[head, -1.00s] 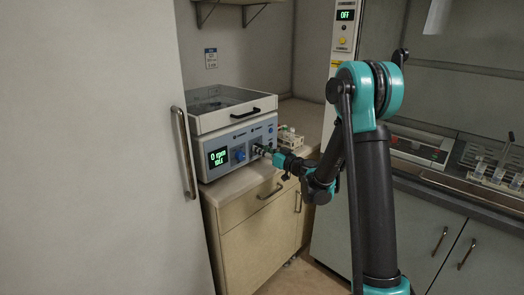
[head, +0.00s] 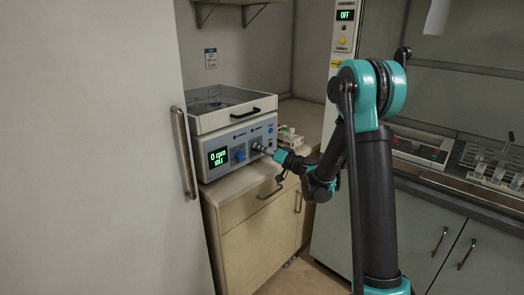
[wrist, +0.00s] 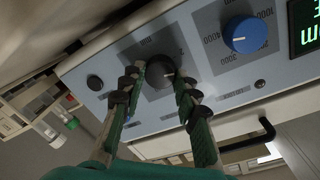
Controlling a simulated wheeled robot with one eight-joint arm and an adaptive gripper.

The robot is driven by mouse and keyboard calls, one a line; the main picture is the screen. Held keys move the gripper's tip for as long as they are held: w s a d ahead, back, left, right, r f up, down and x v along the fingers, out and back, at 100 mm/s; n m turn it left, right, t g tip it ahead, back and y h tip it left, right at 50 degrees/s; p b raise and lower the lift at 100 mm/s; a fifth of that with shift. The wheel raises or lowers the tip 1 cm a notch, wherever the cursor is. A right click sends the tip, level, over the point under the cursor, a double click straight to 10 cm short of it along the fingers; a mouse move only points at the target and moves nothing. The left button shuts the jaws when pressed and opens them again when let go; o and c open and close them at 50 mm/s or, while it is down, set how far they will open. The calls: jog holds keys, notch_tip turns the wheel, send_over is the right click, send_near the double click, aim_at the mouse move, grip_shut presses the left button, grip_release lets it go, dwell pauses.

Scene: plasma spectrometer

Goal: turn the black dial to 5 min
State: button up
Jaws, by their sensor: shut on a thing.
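The black dial (wrist: 160,72) is on the grey front panel of the spectrometer-side device, with a printed scale around it, in the wrist view. A small pale mark shows on the dial's face; I cannot read which number it points to. My gripper (wrist: 160,80) has one finger on each side of the dial and is shut on it. In the head view my gripper (head: 268,151) reaches the panel's right part and largely hides the dial there.
A blue dial (wrist: 245,34) sits beside the black dial, and the display (head: 218,157) reads 0 rpm, IDLE. A small black button (wrist: 95,83) is on the other side. A rack with tubes (head: 290,137) stands right of the device. A tall white door (head: 90,150) is at left.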

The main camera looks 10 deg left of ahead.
jog(key=m, duration=0.4)
jog(key=shift+w+d+m+g, duration=0.1)
jog(key=shift+m+g, duration=0.2)
jog(key=shift+m, duration=1.4)
jog(key=o, duration=1.2)
jog(key=shift+c, duration=0.2)
jog(key=f+v, duration=0.1)
jog(key=v, duration=1.1)
jog(key=shift+r, duration=0.35)
